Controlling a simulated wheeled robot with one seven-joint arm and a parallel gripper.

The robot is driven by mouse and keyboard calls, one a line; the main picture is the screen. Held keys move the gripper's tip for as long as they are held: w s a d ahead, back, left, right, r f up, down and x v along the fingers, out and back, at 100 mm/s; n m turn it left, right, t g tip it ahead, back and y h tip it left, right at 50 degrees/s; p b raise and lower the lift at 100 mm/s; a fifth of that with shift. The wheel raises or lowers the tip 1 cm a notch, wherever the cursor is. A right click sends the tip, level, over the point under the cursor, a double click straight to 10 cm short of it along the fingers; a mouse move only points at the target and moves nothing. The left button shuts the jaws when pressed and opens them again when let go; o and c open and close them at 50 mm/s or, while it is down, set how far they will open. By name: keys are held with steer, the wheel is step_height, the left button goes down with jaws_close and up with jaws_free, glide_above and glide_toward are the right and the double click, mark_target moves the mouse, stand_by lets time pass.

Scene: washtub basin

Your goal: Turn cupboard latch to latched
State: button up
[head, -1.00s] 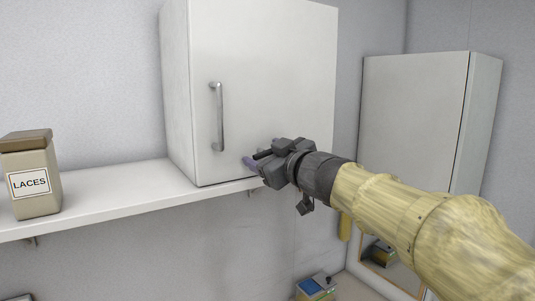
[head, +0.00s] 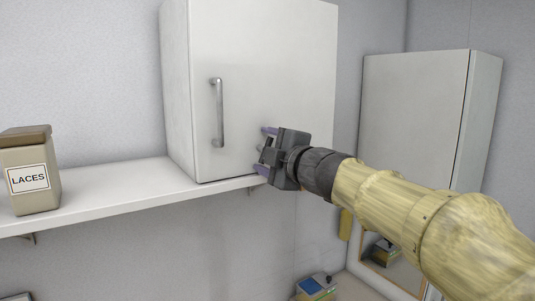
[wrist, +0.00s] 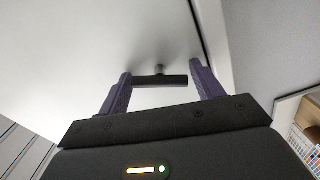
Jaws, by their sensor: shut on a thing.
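The white cupboard (head: 265,70) stands on a shelf, its door closed. Its latch (wrist: 160,80) is a dark bar on a short round post on the door face, seen in the wrist view. My gripper (head: 265,150) is at the lower right of the door. In the wrist view its two purple fingers (wrist: 161,84) are at the two ends of the bar, shut on it. In the head view one finger is above the other, and the gripper body hides most of the latch.
A vertical metal handle (head: 217,113) is on the door left of my gripper. The white shelf (head: 110,185) runs under the cupboard, with a jar labelled LACES (head: 30,185) at the left. A tall grey cabinet (head: 415,110) stands at the right.

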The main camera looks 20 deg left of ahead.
steer(key=n+b, duration=0.1)
steer(key=n, duration=0.4)
stand_by(0.5)
steer(key=o, duration=1)
steer(key=b+v, duration=0.4)
steer(key=v, duration=1.3)
steer(key=shift+s+d, duration=0.1)
steer(key=shift+d, duration=0.15)
